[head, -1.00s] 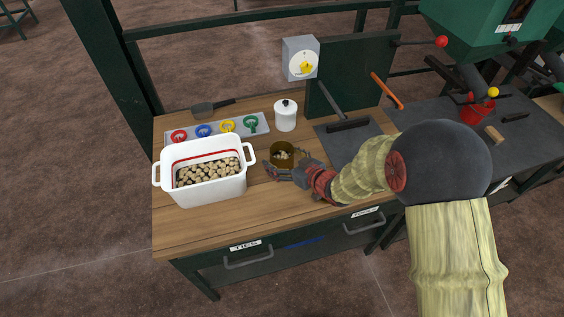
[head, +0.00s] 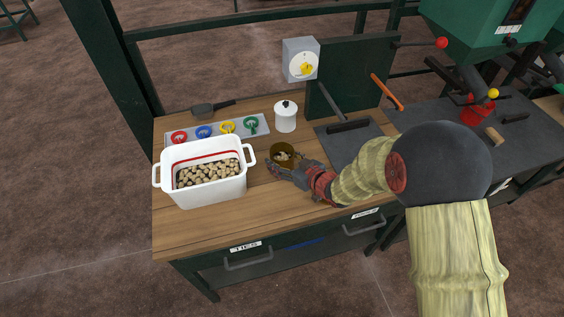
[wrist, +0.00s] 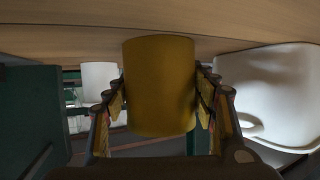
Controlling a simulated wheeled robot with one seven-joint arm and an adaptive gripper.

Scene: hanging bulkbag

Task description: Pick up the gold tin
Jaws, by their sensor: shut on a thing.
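The gold tin (head: 283,153) stands upright on the wooden bench, right of the white tub, with some pale pieces inside. My gripper (head: 282,166) reaches it from the front right and is shut around its side. In the wrist view the tin (wrist: 160,86) fills the middle, with finger pads of my gripper (wrist: 160,105) against its left and right sides. The wrist view appears upside down, with the bench at the top. I cannot tell whether the tin is clear of the bench.
A white tub (head: 208,190) of pale chunks stands close on the left. A white lidded pot (head: 286,116) is behind the tin. A grey tray with coloured rings (head: 228,127) lies at the back. A dark plate (head: 345,143) is to the right. Front bench wood is clear.

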